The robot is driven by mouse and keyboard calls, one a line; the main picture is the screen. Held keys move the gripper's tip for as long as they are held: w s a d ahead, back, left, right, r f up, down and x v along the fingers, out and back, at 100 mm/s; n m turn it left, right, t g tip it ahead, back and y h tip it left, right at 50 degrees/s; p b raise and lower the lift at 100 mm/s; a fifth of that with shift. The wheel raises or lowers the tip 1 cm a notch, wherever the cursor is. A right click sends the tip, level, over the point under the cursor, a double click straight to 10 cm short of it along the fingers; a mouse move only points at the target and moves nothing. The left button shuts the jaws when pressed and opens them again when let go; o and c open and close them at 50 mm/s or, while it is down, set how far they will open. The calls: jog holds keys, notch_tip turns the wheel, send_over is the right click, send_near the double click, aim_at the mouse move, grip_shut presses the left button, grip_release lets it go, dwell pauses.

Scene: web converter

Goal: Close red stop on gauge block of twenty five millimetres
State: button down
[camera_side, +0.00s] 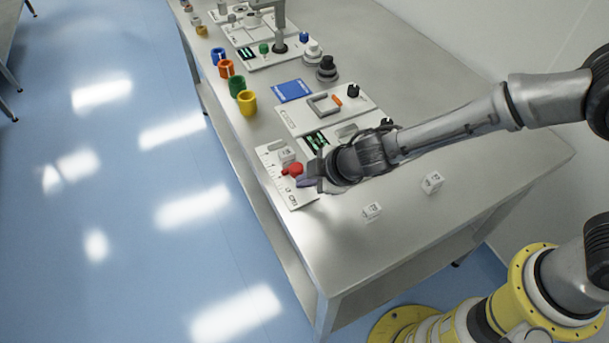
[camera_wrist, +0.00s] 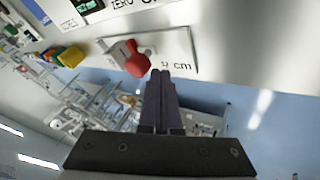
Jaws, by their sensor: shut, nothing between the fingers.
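The red stop (camera_side: 293,169) sits on a white scale plate (camera_side: 300,196) near the table's left edge. A small pale block (camera_side: 286,155) with a dark label stands on the plate just beyond the stop, close to it; whether they touch I cannot tell. My gripper (camera_side: 303,184) is shut and empty, low at the plate, just beside the stop. In the wrist view the shut fingertips (camera_wrist: 160,74) point at the red stop (camera_wrist: 137,60), very near it; contact is unclear. The scale plate (camera_wrist: 178,44) shows "cm" marking there.
Two pale labelled blocks (camera_side: 371,211) and (camera_side: 433,182) stand on the bare table to the right. A panel with a green display (camera_side: 317,139) lies just beyond my gripper. Coloured cups (camera_side: 247,102) line the left edge farther back.

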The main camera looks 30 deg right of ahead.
aim_at(295, 165)
jog(key=shift+w+d, duration=0.1)
jog(key=shift+w, duration=0.2)
jog(key=shift+w, duration=2.4)
